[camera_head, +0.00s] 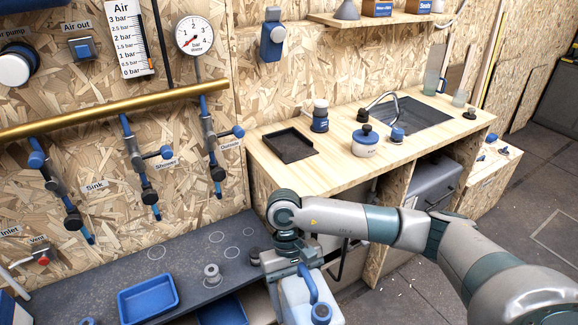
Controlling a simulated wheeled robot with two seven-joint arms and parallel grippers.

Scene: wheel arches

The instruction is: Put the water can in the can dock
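The water can (294,302) is a pale grey can with a blue handle and a blue cap, at the bottom edge of the head view, in front of the dark bench's right end. Its lower part is cut off by the frame. My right arm reaches in from the right, and my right gripper (298,268) points down at the top of the can, its fingers around the handle and appearing shut on it. The arm and gripper hide part of the can. I cannot make out which thing is the can dock. My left gripper is not in view.
The dark bench (110,278) holds a blue tray (148,298) and a small grey spool-like part (212,275). Valves and a brass pipe (110,112) line the wall above. A wooden counter (340,172) with a black tray (290,146), jars and a sink (408,120) stands behind my arm.

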